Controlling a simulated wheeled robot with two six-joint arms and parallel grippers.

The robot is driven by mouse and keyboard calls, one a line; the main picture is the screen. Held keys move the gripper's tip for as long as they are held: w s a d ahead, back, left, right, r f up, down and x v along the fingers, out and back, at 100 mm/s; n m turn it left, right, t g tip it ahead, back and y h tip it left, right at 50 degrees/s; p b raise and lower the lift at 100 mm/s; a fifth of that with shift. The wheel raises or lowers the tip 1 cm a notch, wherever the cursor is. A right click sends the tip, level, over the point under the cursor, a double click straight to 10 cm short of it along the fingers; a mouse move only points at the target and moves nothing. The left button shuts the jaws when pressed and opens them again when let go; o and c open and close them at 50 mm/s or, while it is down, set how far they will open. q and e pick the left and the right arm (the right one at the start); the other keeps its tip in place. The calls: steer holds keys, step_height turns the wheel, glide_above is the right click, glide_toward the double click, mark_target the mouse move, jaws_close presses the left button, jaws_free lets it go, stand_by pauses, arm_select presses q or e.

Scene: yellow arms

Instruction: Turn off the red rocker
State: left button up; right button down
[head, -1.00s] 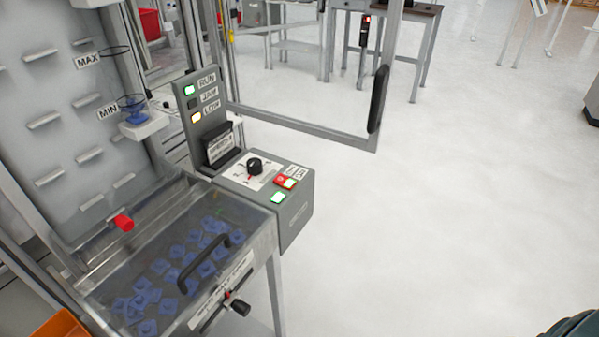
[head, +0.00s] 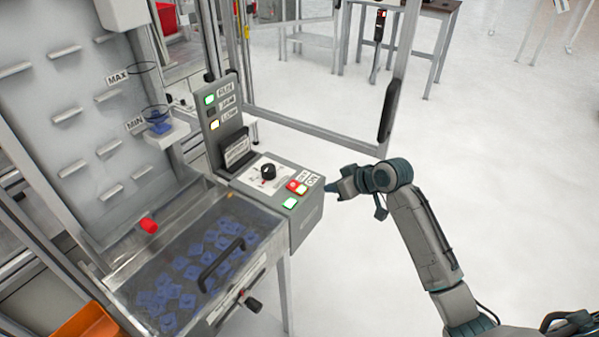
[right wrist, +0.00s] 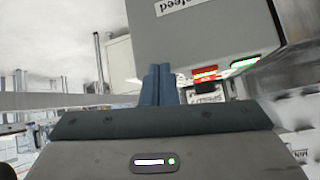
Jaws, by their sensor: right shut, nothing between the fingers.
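The red rocker (head: 297,187) sits on the sloped top of the grey control box (head: 306,232), beside a label. A green-lit button (head: 290,203) is just in front of it and a black knob (head: 268,171) to its left. My right gripper (head: 329,188) is shut and empty, just right of the box and apart from the rocker. In the right wrist view its blue fingers (right wrist: 158,84) are together, and the rocker (right wrist: 205,73) shows a little right of their tips, with the green button (right wrist: 245,63) further right. My left gripper is not in view.
Left of the box is a clear-lidded bin (head: 185,270) of blue parts with a black handle (head: 221,264). Indicator lights (head: 210,99) stand behind the box. An open framed door with a black handle (head: 389,110) is behind my right arm. The floor at right is clear.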

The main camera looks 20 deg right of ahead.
steer(key=s+a+r+n, duration=0.1)
steer(key=r, duration=0.5)
steer(key=s+a+r+n+y, duration=0.1)
steer(key=s+a+r+n, duration=0.1)
steer(key=r, duration=0.4)
steer(key=shift+s+a+r+p, duration=0.15)
steer(key=shift+s+r+p, duration=0.05)
steer(key=shift+s+p, duration=0.1)
steer(key=p, duration=0.3)
glide_above(299, 188)
steer(key=f, duration=0.3)
steer(key=s+f, duration=0.1)
steer(key=f, duration=0.1)
steer(key=shift+d+f, duration=0.2)
steer(key=shift+d, duration=0.15)
steer(key=f, duration=0.2)
steer(key=f+p, duration=0.1)
steer(key=shift+w+a+f, duration=0.25)
steer(key=shift+w+f, duration=0.05)
steer(key=shift+w, duration=0.1)
steer(key=shift+f, duration=0.6)
